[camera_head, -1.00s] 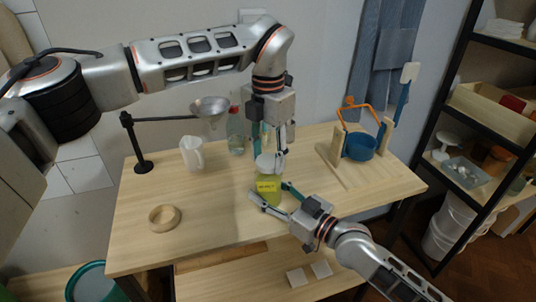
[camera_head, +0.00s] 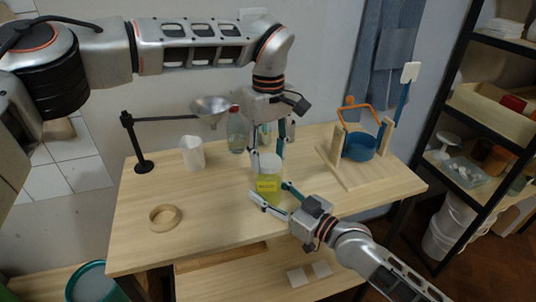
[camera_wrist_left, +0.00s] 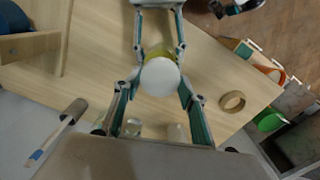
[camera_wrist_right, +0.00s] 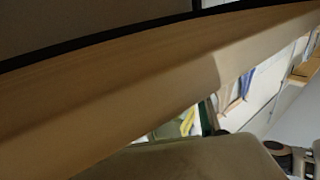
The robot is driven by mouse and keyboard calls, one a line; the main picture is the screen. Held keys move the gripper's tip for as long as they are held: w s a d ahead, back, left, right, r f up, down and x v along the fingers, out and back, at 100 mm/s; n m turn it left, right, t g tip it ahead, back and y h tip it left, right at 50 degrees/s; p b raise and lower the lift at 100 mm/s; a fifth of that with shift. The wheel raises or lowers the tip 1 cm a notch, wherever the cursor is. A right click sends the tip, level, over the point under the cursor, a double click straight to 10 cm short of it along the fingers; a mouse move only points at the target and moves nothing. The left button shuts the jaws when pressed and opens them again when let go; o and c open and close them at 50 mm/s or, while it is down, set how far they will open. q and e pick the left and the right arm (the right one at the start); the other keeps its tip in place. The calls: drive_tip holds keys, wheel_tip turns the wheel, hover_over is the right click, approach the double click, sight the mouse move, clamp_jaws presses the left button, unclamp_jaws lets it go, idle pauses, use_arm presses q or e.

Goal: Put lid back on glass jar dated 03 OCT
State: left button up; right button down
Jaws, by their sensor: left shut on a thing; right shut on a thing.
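The glass jar (camera_head: 268,191) with yellowish contents and a yellow label stands on the table. The label's date is too small to read. My right gripper (camera_head: 276,192) is shut around the jar from the front. The round white lid (camera_head: 270,162) is at the jar's mouth and shows as a white disc in the left wrist view (camera_wrist_left: 160,77). My left gripper (camera_head: 268,154) points down from above and is shut on the lid. I cannot tell whether the lid is seated on the rim. The right wrist view shows the yellow label (camera_wrist_right: 188,122) partly, beside the table edge.
A white jug (camera_head: 192,153), a clear bottle (camera_head: 237,134) and a funnel (camera_head: 210,106) on a black stand are behind to the left. A wooden ring (camera_head: 164,217) lies front left. A blue pot (camera_head: 359,147) in a wooden frame stands right. The table's left middle is clear.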

use_arm(q)
drive_tip(key=m, duration=0.5)
drive_tip(key=shift+m, duration=0.3)
drive_tip(key=m, duration=0.4)
drive_tip(key=shift+d, duration=0.1)
drive_tip(key=o, duration=0.7)
drive_tip(key=shift+r, duration=2.25)
